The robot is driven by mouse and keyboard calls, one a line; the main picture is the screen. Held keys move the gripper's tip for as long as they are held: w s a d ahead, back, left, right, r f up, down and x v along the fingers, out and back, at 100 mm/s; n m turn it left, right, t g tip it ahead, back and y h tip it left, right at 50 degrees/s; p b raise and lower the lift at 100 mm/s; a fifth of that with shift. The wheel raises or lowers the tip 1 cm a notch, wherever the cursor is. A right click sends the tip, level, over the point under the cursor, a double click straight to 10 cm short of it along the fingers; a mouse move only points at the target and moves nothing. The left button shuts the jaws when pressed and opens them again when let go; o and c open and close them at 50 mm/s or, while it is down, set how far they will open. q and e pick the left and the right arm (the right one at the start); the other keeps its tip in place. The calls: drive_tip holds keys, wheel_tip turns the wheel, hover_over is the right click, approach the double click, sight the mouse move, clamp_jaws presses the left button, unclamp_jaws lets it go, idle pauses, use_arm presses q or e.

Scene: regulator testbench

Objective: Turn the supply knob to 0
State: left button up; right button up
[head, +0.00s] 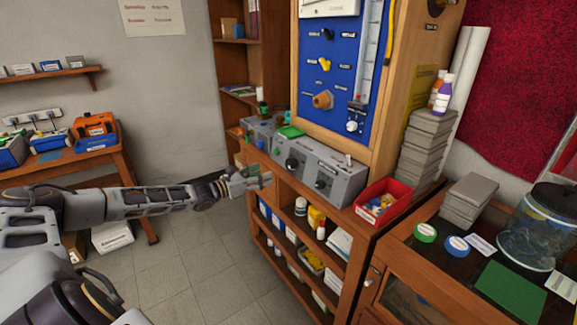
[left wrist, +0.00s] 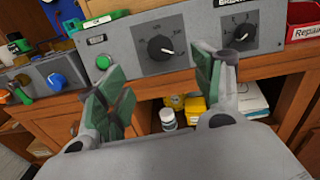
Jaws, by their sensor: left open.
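A grey box (head: 345,188) with two black dials stands on the wooden bench. Its left dial (head: 292,164) and right dial (head: 321,184) also show in the left wrist view, as the left dial (left wrist: 160,47) and the right dial (left wrist: 244,32). Which one is the supply knob I cannot read. The left dial's pointer tilts down and right in the wrist view. My left gripper (head: 262,179) is open and empty in front of the box, apart from it. Its green-padded fingers (left wrist: 160,85) straddle the left dial's position from below. My right gripper is not in view.
A smaller grey box with a blue knob (left wrist: 57,80) stands to the left. A red parts bin (head: 383,202) is to the right. A blue panel (head: 335,75) with several knobs rises behind. Shelves with bottles lie below the bench edge. The floor (head: 205,255) is clear.

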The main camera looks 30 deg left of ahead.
sight(288, 164)
use_arm(q)
drive_tip(key=shift+x, duration=6.4)
drive_tip(key=shift+a, duration=0.1)
drive_tip(key=c, duration=1)
